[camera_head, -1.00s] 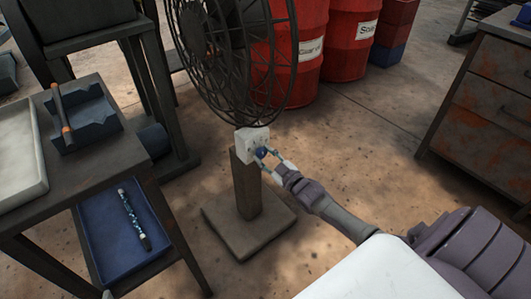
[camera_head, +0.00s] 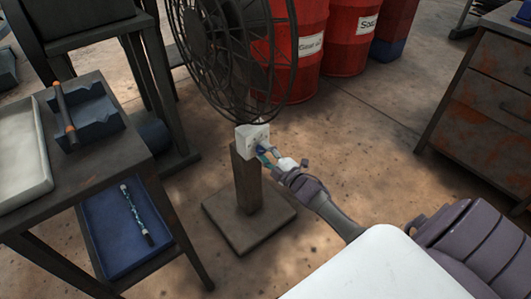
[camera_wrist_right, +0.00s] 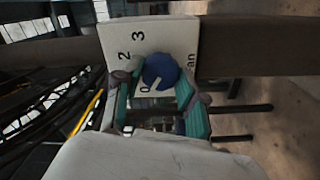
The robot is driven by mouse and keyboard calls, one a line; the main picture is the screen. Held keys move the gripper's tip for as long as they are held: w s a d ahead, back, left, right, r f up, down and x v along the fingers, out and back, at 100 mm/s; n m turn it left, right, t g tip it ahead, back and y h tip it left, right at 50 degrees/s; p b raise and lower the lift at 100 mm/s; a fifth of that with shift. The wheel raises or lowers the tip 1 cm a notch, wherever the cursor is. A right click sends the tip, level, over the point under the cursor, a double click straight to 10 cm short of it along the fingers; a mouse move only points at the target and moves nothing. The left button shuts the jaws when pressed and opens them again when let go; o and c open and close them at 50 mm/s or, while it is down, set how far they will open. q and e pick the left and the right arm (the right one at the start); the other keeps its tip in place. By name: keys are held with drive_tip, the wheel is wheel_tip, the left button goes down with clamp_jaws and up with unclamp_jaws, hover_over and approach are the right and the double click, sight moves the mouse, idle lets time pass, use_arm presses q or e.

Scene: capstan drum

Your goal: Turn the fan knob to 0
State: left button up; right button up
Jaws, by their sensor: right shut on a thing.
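The fan (camera_head: 232,50) is a dark caged fan on a post with a square base. A white control box (camera_head: 250,137) sits at the top of the post, below the cage. In the right wrist view, the blue fan knob (camera_wrist_right: 159,70) is on the white dial face (camera_wrist_right: 178,38), with 0, 2, 3 and part of "Fan" readable. The knob's pale mark points down-left, near the 0. My right gripper (camera_head: 266,154) is at the box; its teal fingers (camera_wrist_right: 158,88) are shut on the knob from both sides. My left gripper is not in view.
A dark table (camera_head: 95,165) with a pale tray (camera_head: 18,150) and a blue lower tray (camera_head: 105,240) stands at the left. Red barrels (camera_head: 350,35) stand behind the fan. A rusty drawer cabinet (camera_head: 490,100) is at the right. The floor between is clear.

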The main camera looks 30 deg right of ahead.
drive_tip(key=shift+n, duration=0.3)
drive_tip(key=o, duration=1.1)
drive_tip(key=shift+o, duration=0.2)
drive_tip(key=s, duration=1.2)
drive_tip(key=shift+d, duration=0.45)
